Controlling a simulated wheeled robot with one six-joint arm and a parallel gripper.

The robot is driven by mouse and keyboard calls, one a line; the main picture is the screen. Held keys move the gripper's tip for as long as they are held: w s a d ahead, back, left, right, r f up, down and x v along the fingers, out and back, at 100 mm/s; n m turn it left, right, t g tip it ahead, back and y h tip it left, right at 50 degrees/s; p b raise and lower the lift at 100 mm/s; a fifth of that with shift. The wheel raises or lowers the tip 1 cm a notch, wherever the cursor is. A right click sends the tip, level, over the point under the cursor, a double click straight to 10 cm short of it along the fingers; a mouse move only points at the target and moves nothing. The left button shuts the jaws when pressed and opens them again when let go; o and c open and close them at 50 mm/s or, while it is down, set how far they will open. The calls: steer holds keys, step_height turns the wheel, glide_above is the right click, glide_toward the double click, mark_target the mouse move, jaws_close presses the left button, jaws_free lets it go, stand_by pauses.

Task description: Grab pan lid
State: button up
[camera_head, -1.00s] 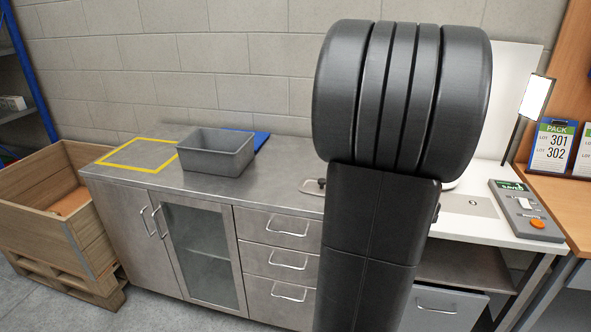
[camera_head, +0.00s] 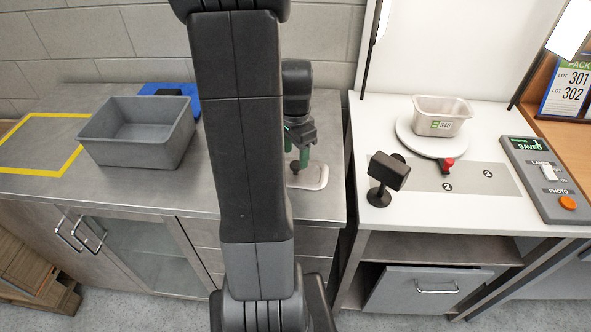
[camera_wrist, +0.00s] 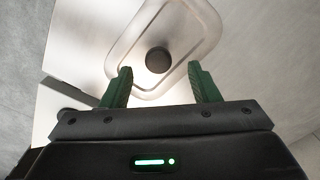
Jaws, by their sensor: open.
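The pan lid (camera_wrist: 184,62) is a clear or pale rounded rectangle with a dark round knob (camera_wrist: 158,60) in its middle. It lies flat on the steel counter, near the counter's right end, and shows partly in the head view (camera_head: 314,177). My gripper (camera_wrist: 161,82) is open and empty, with green fingers apart. In the wrist view the fingertips reach over the lid's near edge, and the knob lies ahead, between their lines. In the head view my gripper (camera_head: 297,163) points down above the lid. My arm hides part of the counter left of it.
A grey bin (camera_head: 138,151) and a blue item (camera_head: 168,91) stand on the counter left of my arm. A white table to the right holds a small tub (camera_head: 441,116) on a round turntable (camera_head: 432,143), a black camera-like device (camera_head: 388,172) and a button panel (camera_head: 546,178).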

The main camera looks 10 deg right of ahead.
mark_target(296, 164)
steer(key=shift+f, duration=1.5)
steer(key=c, duration=1.1)
steer(key=shift+r, duration=0.1)
